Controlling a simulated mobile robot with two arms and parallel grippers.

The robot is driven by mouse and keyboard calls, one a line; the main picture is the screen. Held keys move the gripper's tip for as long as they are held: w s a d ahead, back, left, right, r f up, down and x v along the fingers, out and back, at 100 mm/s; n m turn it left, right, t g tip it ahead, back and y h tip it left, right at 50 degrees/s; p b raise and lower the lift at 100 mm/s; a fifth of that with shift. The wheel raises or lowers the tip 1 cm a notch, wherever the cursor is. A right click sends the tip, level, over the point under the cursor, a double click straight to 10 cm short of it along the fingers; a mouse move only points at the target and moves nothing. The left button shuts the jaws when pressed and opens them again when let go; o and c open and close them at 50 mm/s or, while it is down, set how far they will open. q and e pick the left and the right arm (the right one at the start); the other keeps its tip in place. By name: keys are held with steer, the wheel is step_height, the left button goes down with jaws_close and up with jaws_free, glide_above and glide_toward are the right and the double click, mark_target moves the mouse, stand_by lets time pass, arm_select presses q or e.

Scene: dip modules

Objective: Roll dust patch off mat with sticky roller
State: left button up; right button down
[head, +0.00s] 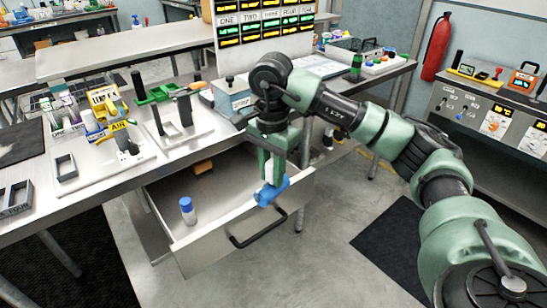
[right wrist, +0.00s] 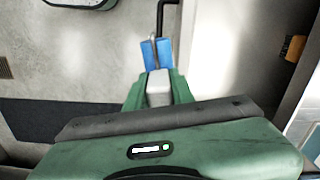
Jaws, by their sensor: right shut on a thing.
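My right gripper (head: 271,172) is shut on the pale handle of a tool with a blue head, which looks like the sticky roller (head: 271,191). It holds the roller head down, above the front right part of an open drawer. In the right wrist view the gripper (right wrist: 158,92) is closed around the pale handle, and the blue head (right wrist: 155,54) sticks out beyond the fingers. A dark mat (head: 18,148) lies on the bench at the far left, well away from the roller. I cannot make out a dust patch on it. My left gripper is not in view.
The open drawer (head: 220,240) holds a blue-capped bottle (head: 187,210) and a brown block (head: 203,167). Its black handle (head: 258,231) juts out in front. Stands and small racks crowd the bench, including a white tray (head: 95,172). A black floor mat (head: 388,245) lies at right.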

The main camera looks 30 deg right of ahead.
steer(key=s+a+f+n, duration=0.6)
steer(key=s+f+n, duration=0.1)
steer(key=f, duration=0.4)
steer(key=s+a+f+n, duration=0.6)
steer(key=s+f, duration=0.3)
steer(key=f, duration=0.2)
steer(key=shift+s+n, duration=0.4)
steer(key=shift+n, duration=0.4)
